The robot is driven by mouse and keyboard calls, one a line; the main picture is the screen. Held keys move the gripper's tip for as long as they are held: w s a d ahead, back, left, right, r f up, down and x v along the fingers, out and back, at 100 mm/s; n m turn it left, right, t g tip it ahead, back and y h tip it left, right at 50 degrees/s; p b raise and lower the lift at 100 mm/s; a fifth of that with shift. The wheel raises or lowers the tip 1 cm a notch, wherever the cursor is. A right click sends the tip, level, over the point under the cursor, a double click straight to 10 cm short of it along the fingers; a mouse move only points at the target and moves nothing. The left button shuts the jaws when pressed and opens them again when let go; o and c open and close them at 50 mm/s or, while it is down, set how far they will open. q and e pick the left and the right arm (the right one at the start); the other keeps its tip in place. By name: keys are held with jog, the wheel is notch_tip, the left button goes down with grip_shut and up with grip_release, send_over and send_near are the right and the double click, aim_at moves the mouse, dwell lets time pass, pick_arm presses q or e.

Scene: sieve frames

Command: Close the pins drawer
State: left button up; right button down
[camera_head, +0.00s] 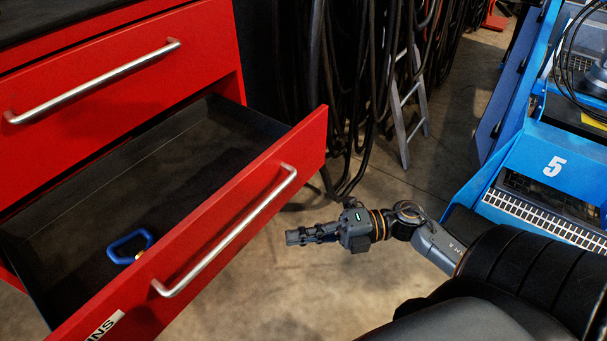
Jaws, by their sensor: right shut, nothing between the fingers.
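The pins drawer (250,191) is a red-fronted drawer with a black inside, pulled out of the red cabinet (130,70). Its front has a silver bar handle (228,234) and a white label at lower left, partly cut off by the picture edge. A blue ring-shaped object (122,246) with a small brass-coloured part lies in the drawer. My right gripper (292,237) is shut and empty, pointing left. It is in front of the drawer, to the right of the handle, and appears apart from it. My left gripper is not in view.
A closed red drawer with a silver handle (95,82) is above the open one. Black hoses (350,80) hang behind, beside a leaning metal ladder (408,110). A blue machine marked 5 (560,160) stands at right. Bare floor shows around my right gripper.

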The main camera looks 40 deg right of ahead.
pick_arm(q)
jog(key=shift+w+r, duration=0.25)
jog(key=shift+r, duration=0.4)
pick_arm(e)
jog(key=w+a, duration=0.6)
jog(key=shift+w+a, duration=0.25)
jog(key=shift+w, duration=0.05)
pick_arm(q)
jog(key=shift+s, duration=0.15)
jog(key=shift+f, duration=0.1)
